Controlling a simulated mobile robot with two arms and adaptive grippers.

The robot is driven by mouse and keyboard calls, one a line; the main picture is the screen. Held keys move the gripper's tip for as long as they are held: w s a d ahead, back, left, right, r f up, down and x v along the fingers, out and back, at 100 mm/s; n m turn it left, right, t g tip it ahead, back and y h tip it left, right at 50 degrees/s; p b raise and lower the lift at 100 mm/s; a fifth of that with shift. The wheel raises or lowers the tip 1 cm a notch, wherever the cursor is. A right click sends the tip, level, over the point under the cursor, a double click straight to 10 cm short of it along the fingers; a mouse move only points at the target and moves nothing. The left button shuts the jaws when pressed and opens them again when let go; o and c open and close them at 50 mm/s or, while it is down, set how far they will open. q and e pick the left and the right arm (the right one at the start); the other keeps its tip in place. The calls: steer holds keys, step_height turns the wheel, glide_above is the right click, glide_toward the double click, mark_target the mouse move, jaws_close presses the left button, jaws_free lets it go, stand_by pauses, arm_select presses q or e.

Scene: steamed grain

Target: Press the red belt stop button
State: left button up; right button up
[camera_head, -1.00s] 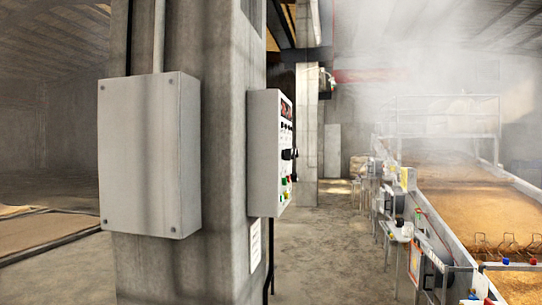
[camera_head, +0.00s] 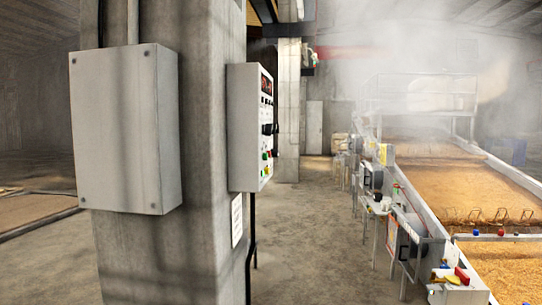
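A light grey control panel (camera_head: 243,128) is fixed to the side of the concrete pillar. Its face is seen at a steep angle and carries a dark display, rows of small knobs, black switches and green buttons. Neither of my grippers is in view.
The concrete pillar (camera_head: 205,240) stands left of centre, with a plain grey box (camera_head: 126,128) on its front. Bare concrete floor (camera_head: 320,235) is open between the pillar and the long grain bed (camera_head: 440,180) at right. Steam hangs above the bed.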

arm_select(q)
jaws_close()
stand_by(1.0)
